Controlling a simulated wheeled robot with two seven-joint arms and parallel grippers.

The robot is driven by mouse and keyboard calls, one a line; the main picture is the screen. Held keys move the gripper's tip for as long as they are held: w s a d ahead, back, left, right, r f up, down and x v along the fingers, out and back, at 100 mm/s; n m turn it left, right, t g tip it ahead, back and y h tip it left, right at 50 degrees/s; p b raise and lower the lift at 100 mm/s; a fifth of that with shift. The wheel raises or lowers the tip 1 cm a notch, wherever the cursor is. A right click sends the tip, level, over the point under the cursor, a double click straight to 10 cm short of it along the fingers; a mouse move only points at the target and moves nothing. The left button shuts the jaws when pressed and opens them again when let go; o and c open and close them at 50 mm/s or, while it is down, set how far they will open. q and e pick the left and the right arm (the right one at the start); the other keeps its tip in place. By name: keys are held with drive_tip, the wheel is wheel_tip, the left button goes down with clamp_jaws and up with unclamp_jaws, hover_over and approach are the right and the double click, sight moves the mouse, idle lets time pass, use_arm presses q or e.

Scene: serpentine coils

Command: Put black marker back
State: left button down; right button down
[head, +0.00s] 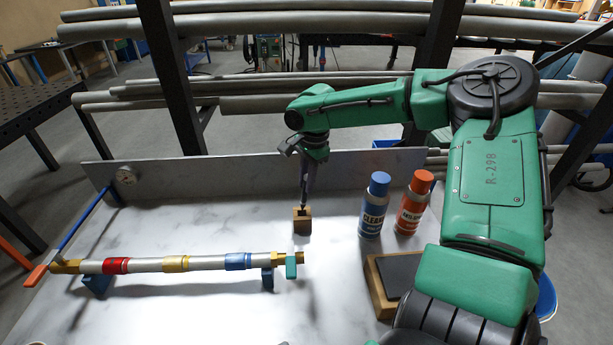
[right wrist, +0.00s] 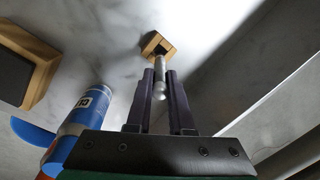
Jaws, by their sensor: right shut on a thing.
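The marker (right wrist: 160,78) shows as a grey barrel with a dark lower end in the right wrist view. My right gripper (right wrist: 161,84) is shut on it, with a dark finger on each side. The small wooden block (head: 302,222) stands on the table and also shows in the right wrist view (right wrist: 151,42). The marker points down, its dark end at the top of the block. I cannot tell how deep it sits. In the head view my right gripper (head: 306,188) is right above the block. My left gripper is not in view.
A blue can (head: 373,208) and an orange can (head: 413,205) stand right of the block. A wood-framed dark pad (head: 381,285) lies nearer. A silver pipe (head: 200,263) with coloured bands rests on supports at left. A low metal panel (head: 220,175) runs behind.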

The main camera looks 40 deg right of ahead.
sight(305, 203)
drive_tip(key=shift+f+b, duration=1.5)
drive_tip(key=shift+f, duration=1.05)
drive_tip(key=c, duration=0.7)
unclamp_jaws()
drive_tip(key=r, duration=0.4)
drive_tip(key=s+r, duration=0.1)
drive_tip(key=r, duration=0.9)
drive_tip(key=shift+s+d+r+b, duration=0.25)
drive_tip(key=shift+s+d+b, duration=0.1)
drive_tip(key=shift+b, duration=0.05)
drive_tip(key=shift+f, duration=0.1)
